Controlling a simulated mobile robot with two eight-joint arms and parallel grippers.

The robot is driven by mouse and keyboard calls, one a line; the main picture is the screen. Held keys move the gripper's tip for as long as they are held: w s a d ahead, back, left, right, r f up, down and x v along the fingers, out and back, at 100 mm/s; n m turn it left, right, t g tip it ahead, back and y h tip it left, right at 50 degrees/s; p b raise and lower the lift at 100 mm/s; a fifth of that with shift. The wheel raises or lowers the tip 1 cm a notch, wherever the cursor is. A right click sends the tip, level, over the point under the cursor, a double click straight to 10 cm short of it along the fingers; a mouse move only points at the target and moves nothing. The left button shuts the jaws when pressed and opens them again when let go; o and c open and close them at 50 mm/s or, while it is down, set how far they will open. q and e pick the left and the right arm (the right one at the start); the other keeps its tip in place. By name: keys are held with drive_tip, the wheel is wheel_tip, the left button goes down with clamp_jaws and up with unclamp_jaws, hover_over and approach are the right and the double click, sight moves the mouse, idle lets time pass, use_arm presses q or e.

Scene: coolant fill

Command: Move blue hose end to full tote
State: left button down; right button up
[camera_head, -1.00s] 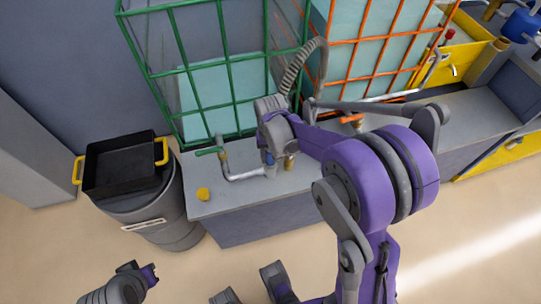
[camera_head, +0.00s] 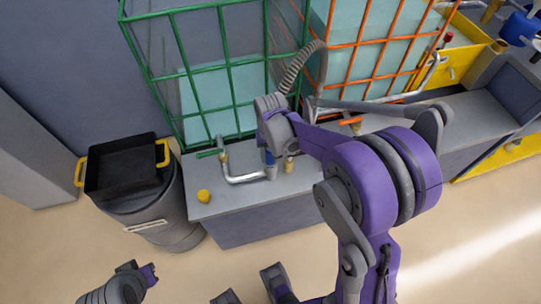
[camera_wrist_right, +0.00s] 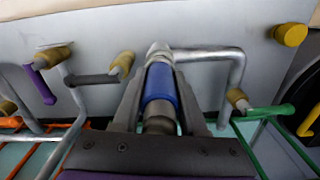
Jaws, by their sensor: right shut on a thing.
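My right gripper (camera_head: 270,168) is shut on the blue hose end (camera_wrist_right: 160,88), just above the bench. In the right wrist view the blue collar lies between the dark fingers, in line with the mouth of the bent metal pipe (camera_wrist_right: 215,54). The collar meets the pipe mouth; I cannot tell whether it is coupled. This pipe runs to the green-caged tote (camera_head: 208,93), which has a low pale fill. The orange-caged tote (camera_head: 383,50) beside it is filled much higher. A ribbed grey hose (camera_head: 304,62) arches behind my right gripper.
A brass fitting (camera_head: 289,164) stands close right of my gripper. The grey bench (camera_head: 235,203) has a yellow cap (camera_head: 203,196) near its left end. A grey bin (camera_head: 170,220) with a black tray (camera_head: 122,170) stands left. Yellow equipment (camera_head: 456,58) is far right.

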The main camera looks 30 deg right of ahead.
drive_tip(key=shift+r+p, duration=1.35)
drive_tip(key=shift+r, duration=0.8)
